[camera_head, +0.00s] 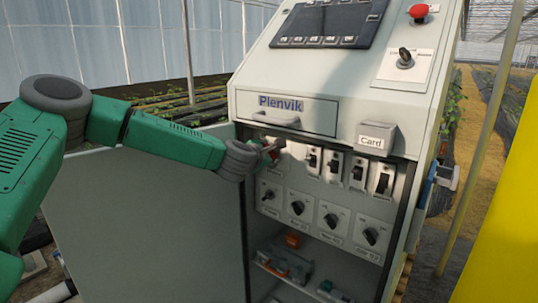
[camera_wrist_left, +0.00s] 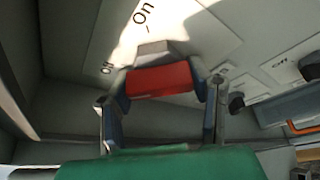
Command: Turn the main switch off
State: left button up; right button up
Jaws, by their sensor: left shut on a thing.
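The main switch has a red handle (camera_wrist_left: 160,79), seen in the left wrist view on a pale plate with "On" and "Off" lettering. My left gripper (camera_wrist_left: 160,105) is shut on this red handle, with one finger at each end of it. In the head view my left gripper (camera_head: 268,152) reaches the upper left corner of the switch panel, under the drawer. It covers most of the switch there, so the handle's exact angle is hard to tell. My right gripper is not in view.
Right of the gripper is a row of breaker switches (camera_head: 334,166), with rotary knobs (camera_head: 298,208) below. The "Plenvik" drawer (camera_head: 285,112) and a "Card" box (camera_head: 376,138) project above. An open door (camera_head: 150,215) stands left. A red button (camera_head: 419,12) sits on top.

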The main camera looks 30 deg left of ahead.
pick_arm(q)
jog(key=shift+s+f, duration=0.15)
jog(key=shift+f, duration=0.35)
jog(key=o, duration=1)
jog(key=shift+o, duration=0.9)
jog(key=shift+a, duration=0.1)
jog(key=shift+r, duration=0.15)
jog(key=shift+s+r, duration=0.15)
jog(key=shift+r, duration=0.05)
jog(key=v, duration=1.1)
jog(key=shift+s+f, duration=0.15)
jog(key=shift+s, duration=0.1)
jog(key=shift+a, duration=0.1)
